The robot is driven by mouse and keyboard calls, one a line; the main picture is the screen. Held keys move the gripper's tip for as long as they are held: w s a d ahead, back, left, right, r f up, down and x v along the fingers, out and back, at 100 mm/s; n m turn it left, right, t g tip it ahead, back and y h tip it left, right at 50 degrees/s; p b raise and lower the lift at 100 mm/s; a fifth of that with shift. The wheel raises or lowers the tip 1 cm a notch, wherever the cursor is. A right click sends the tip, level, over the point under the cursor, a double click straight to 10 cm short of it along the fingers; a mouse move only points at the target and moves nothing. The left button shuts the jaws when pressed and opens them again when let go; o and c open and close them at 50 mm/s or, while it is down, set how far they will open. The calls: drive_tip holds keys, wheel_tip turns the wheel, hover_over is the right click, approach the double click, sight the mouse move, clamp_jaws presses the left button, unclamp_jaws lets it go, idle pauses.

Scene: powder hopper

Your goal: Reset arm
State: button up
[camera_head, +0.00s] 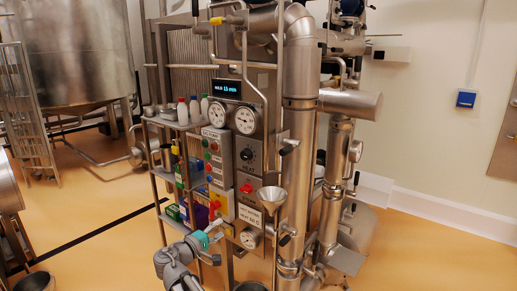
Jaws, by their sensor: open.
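My arm reaches up from the bottom of the view, left of centre. My gripper (218,229) is at its end, beyond a teal band, in front of the lower part of the control panel. It is small in the picture. I see nothing held in it. A metal funnel (272,196) on the machine is a little to its right and higher. I cannot tell whether the gripper touches anything on the shelf behind it.
A control panel (221,165) with gauges, buttons and a lit display (225,88) stands in the middle. A shelf (176,124) with bottles is left of it. Thick steel pipes (300,125) rise on the right. A large tank (75,55) stands back left. Yellow floor (430,250) is free at right.

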drive_tip(key=s+d+f+m+g+y, duration=0.1)
drive_tip(key=d+f+m+g, duration=0.15)
drive_tip(key=d, duration=0.35)
drive_tip(key=s+d+f+m+g, duration=0.1)
drive_tip(key=d+f+g, duration=0.25)
drive_tip(key=d, duration=0.35)
drive_tip(key=s+d+f+m+g+y, duration=0.1)
drive_tip(key=s+d+f+g, duration=0.1)
drive_tip(key=d+f, duration=0.3)
drive_tip(key=s+d+f+m+g+y, duration=0.3)
drive_tip(key=s+d+f+y, duration=0.1)
drive_tip(key=s+d+y, duration=0.15)
drive_tip(key=s+d+f+m+g+y, duration=0.3)
drive_tip(key=s+d+f+y, duration=0.1)
drive_tip(key=s+d, duration=0.3)
wheel_tip(320, 180, up, 14)
drive_tip(key=p, duration=1.4)
drive_tip(key=shift+s+a+r, duration=0.15)
drive_tip(key=shift+a+r, duration=0.1)
drive_tip(key=shift+h, duration=0.25)
